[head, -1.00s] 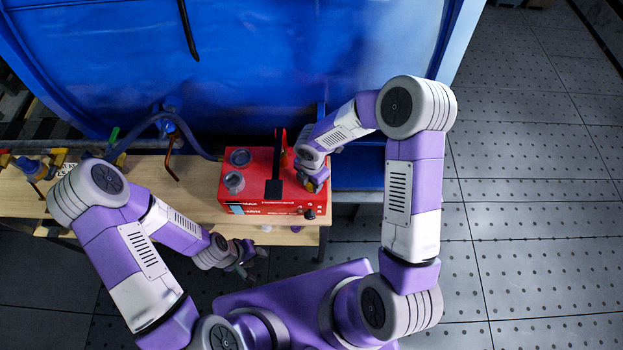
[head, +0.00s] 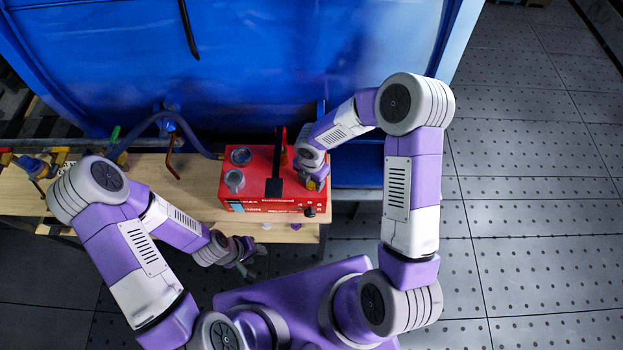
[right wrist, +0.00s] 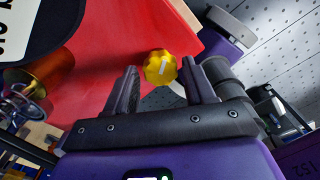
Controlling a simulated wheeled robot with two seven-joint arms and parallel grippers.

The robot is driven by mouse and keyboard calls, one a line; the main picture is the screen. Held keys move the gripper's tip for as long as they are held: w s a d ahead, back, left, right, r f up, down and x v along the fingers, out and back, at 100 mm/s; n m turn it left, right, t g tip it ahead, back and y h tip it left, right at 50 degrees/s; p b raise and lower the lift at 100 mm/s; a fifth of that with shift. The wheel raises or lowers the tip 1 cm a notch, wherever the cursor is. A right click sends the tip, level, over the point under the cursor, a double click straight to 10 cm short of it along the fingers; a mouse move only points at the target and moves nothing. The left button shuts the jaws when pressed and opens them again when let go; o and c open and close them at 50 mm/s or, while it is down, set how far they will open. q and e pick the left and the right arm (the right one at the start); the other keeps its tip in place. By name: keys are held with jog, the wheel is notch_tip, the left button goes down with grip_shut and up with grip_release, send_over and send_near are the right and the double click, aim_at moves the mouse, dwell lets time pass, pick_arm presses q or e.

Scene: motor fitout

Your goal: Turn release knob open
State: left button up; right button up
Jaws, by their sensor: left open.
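The yellow release knob (right wrist: 160,68) is a lobed cap with a white mark. In the right wrist view it shows near the red unit's edge, between and just beyond my right fingertips. My right gripper (right wrist: 159,70) is open, with a gap on each side of the knob; contact is not seen. In the head view my right gripper (head: 314,182) is over the right end of the red unit (head: 245,190) and largely hides the knob. My left gripper (head: 247,258) is open and empty, in front of the bench, apart from the red unit.
The red unit stands on a wooden bench (head: 110,198) and has round grey ports, a black strap and a black front knob (head: 309,212). A blue panel (head: 260,70) rises behind it. A blue hose (head: 145,122) lies to its left. An orange cylinder (right wrist: 45,72) shows in the wrist view.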

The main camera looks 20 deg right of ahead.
aim_at(311, 183)
jog(key=shift+o, duration=0.6)
notch_tip(311, 183, up, 8)
jog(key=shift+f+p, duration=0.2)
jog(key=shift+p, duration=0.45)
